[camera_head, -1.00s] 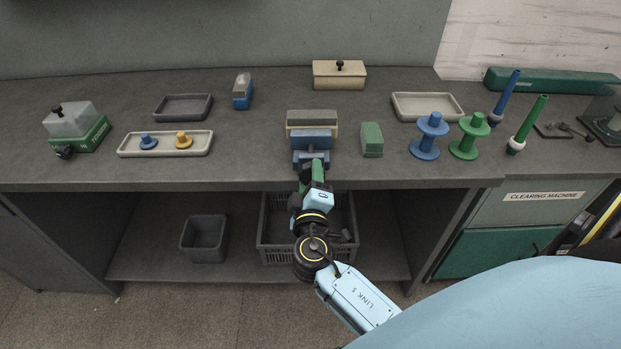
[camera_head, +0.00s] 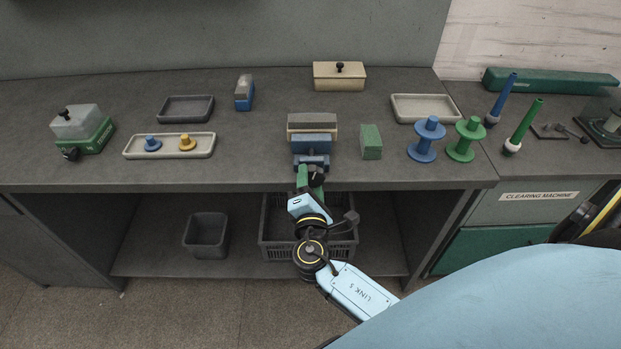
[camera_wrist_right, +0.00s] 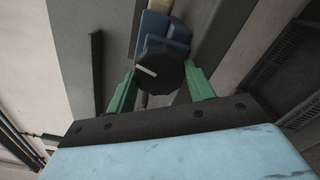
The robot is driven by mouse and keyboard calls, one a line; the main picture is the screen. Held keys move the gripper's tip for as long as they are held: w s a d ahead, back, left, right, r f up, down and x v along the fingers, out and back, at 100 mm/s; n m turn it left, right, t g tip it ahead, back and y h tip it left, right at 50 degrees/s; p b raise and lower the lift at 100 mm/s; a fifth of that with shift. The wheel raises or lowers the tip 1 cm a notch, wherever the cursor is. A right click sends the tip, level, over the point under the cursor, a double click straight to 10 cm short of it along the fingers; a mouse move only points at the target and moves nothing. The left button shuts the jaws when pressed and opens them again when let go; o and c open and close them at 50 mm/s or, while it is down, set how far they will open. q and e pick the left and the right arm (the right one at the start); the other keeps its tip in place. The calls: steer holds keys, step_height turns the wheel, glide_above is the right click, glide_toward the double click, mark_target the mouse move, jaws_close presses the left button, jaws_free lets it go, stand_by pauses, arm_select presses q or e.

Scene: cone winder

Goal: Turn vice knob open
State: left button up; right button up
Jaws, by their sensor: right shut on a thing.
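The vice (camera_head: 312,140) has blue and beige jaws and stands at the front edge of the bench. Its dark knob (camera_head: 317,180) faces me, just past the edge. In the right wrist view the knob (camera_wrist_right: 160,72) is a black faceted disc with a slanted white mark, in front of the blue vice body (camera_wrist_right: 165,28). My right gripper (camera_head: 309,180) reaches it from below; in the right wrist view its green fingers (camera_wrist_right: 158,88) stand on either side of the knob and are shut on it. The contact itself is partly hidden. My left gripper is not in view.
A green block (camera_head: 371,142) stands right of the vice, then a blue spool (camera_head: 424,146) and a green spool (camera_head: 463,146). A pale tray (camera_head: 169,154) with two small knobbed pieces lies left. A dark crate (camera_head: 275,240) sits on the shelf below, behind my arm.

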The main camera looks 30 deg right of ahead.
steer(key=shift+n+p, duration=0.55)
steer(key=shift+n, duration=0.85)
steer(key=shift+f+n, duration=0.1)
steer(key=shift+n, duration=0.2)
steer(key=o, duration=1)
steer(key=shift+s, duration=0.1)
steer(key=v, duration=1.3)
steer(key=shift+s+b, duration=0.2)
steer(key=shift+b, duration=0.15)
